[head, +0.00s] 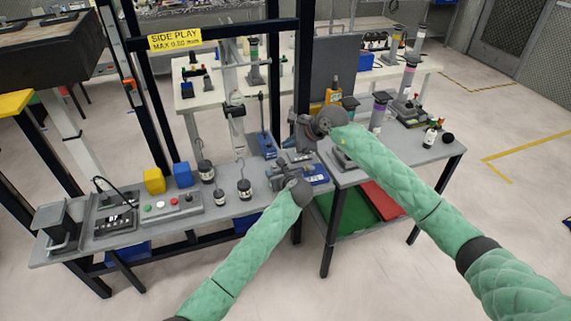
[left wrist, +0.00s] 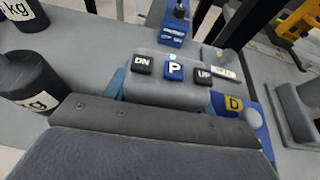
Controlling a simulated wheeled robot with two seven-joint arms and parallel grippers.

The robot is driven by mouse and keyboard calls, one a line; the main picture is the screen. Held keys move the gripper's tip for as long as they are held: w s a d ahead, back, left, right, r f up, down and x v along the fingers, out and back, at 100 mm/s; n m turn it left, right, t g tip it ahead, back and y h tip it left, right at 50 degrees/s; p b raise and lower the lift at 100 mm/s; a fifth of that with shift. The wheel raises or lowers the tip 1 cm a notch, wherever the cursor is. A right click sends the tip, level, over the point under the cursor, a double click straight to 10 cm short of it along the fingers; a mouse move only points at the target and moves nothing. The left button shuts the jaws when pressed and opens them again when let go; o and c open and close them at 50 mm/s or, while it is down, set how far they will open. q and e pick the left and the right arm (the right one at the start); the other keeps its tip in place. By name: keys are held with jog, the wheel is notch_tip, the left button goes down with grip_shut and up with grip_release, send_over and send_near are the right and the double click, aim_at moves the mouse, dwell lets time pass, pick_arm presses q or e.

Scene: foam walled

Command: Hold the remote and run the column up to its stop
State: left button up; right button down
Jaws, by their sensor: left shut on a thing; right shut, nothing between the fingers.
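My right gripper (head: 303,134) is shut and empty, beyond and above the left one, near the bench's right end. A pale upright column (head: 236,118) stands inside the black frame behind the bench; I cannot tell how high it stands against its stop.
A control box (head: 160,205) with coloured buttons, yellow (head: 153,180) and blue (head: 182,174) blocks and several hooked weights (head: 244,189) stand left on the bench. A blue stand (head: 264,138) is close behind the grippers. The right table (head: 425,152) holds purple-banded columns.

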pick_arm(q)
jog(key=o, duration=1.1)
jog(key=shift+o, duration=0.2)
jog(key=shift+s, duration=0.1)
